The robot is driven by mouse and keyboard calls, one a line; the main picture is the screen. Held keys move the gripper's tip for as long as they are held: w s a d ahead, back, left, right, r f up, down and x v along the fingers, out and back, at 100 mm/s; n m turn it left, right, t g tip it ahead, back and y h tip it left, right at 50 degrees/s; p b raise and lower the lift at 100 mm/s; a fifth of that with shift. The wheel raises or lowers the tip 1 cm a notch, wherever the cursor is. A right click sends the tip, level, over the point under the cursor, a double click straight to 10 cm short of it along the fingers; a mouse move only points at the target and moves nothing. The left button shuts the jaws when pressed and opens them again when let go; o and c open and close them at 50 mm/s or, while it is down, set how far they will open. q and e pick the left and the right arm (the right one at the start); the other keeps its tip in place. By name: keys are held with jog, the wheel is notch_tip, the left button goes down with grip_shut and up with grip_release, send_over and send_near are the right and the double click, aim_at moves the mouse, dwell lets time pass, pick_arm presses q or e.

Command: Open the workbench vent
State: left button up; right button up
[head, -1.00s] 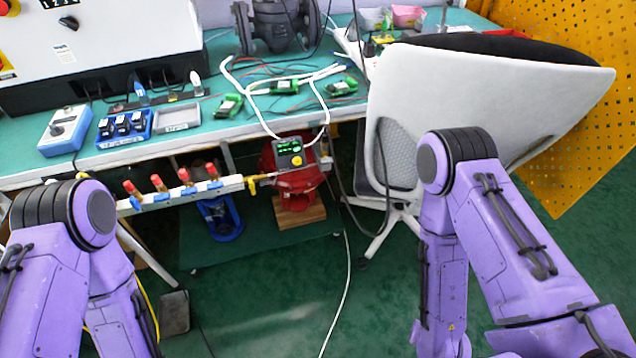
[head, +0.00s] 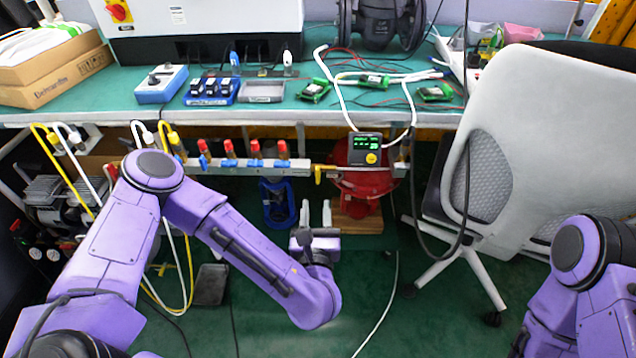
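A silver manifold rail (head: 240,167) runs below the workbench front edge (head: 230,115). It carries several red-capped valves (head: 254,149) with blue levers. A small yellow handle (head: 320,175) sits at its right end, beside a black positioner box with a green display (head: 366,148). No label shows which part is the vent. My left gripper (head: 316,208) is below the rail's right end, fingers pointing up and away, apart from each other with nothing between them. It looks clear of the yellow handle. My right gripper is out of view; only my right arm shows at the lower right.
A white office chair (head: 540,140) stands close on the right. Under the bench are a red actuator (head: 365,180) on a wooden block and a blue device (head: 277,203). Yellow and white hoses hang at the left. A white cable lies on the green floor.

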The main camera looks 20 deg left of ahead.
aim_at(318, 174)
pick_arm(q)
jog(key=x, duration=1)
jog(key=shift+f, duration=0.1)
grip_shut()
